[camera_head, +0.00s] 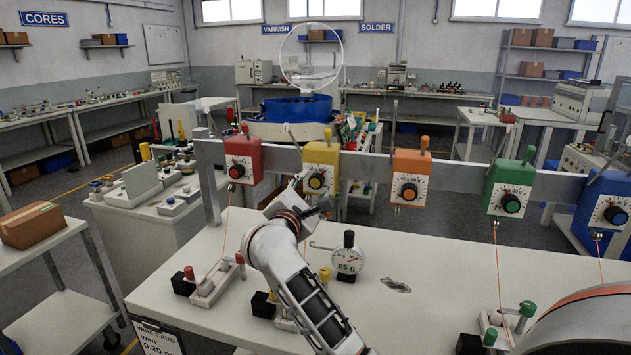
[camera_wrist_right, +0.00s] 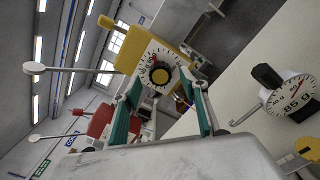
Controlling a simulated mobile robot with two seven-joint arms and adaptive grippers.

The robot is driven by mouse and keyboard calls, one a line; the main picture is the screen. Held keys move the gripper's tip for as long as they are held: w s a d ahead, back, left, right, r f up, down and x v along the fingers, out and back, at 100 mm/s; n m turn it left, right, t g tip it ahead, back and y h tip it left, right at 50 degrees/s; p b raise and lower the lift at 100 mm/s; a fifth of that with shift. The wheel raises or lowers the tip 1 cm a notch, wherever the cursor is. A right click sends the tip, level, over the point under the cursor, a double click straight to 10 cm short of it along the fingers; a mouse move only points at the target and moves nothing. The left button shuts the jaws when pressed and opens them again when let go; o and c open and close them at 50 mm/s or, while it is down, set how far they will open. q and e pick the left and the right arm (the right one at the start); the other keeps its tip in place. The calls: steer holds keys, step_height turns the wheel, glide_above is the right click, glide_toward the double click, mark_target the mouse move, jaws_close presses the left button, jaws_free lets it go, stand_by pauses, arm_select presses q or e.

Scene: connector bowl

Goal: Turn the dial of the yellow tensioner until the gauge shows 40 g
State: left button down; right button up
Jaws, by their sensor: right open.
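The yellow tensioner (camera_head: 321,154) hangs on the grey rail, with a black dial (camera_head: 317,181) on its white scale face. In the right wrist view, the yellow tensioner (camera_wrist_right: 150,45) is tilted and its dial (camera_wrist_right: 160,74) has a yellow-orange centre. My right gripper (camera_head: 306,191) is just below and left of the dial in the head view. Its teal fingers (camera_wrist_right: 162,88) are open, one on each side of the dial in the wrist view; contact cannot be told. The round gauge (camera_head: 348,260) on the table reads 85 g and also shows in the wrist view (camera_wrist_right: 292,98). My left gripper is out of view.
Red (camera_head: 243,155), orange (camera_head: 411,175), green (camera_head: 511,188) and blue (camera_head: 604,205) tensioners share the rail (camera_head: 455,176). Wires run from some of them down to small stands on the white table (camera_head: 430,265). A grey metal piece (camera_head: 396,285) lies right of the gauge.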

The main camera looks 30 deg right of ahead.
mark_target(316, 183)
steer(key=shift+p+x, duration=0.3)
steer(key=shift+x, duration=1.35)
steer(key=c, duration=1.1)
